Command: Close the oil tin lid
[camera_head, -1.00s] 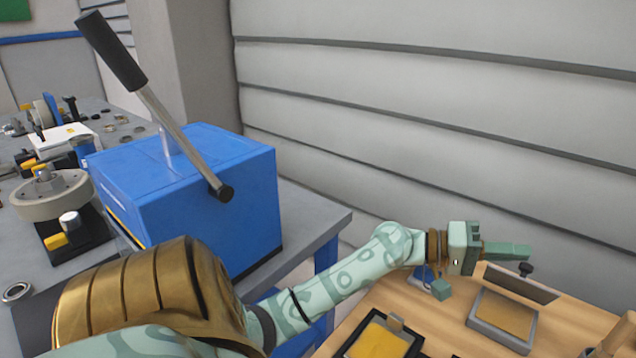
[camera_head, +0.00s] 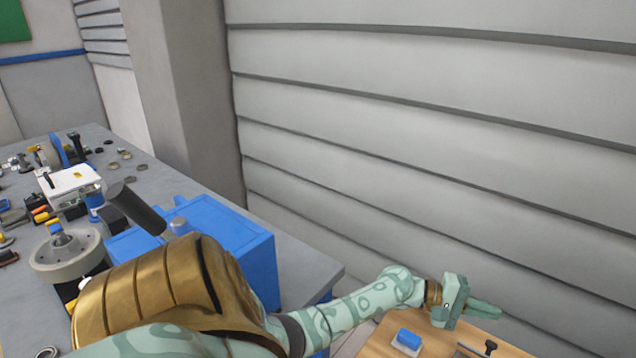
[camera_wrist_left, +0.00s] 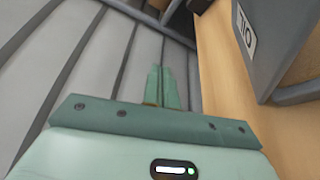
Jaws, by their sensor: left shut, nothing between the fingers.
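My left gripper (camera_head: 497,313) is shut and empty, its pale green fingers pointing right above the wooden bench top. In the left wrist view its fingers (camera_wrist_left: 161,84) lie together against the grey wall, with nothing between them. A grey panel labelled "OIL" (camera_wrist_left: 243,32) belongs to the oil tin and stands at the upper right there, to the right of the fingers and apart from them. I cannot tell whether this panel is the lid or a side wall. In the head view the tin is not clearly seen. My right gripper is not in view.
A blue block on a pale base (camera_head: 408,337) and a black knob (camera_head: 490,346) show at the wooden bench (camera_head: 385,340). A blue press (camera_head: 235,240) with a dark-handled lever stands on the grey table, left. The grey slatted wall (camera_head: 430,150) is close behind the gripper.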

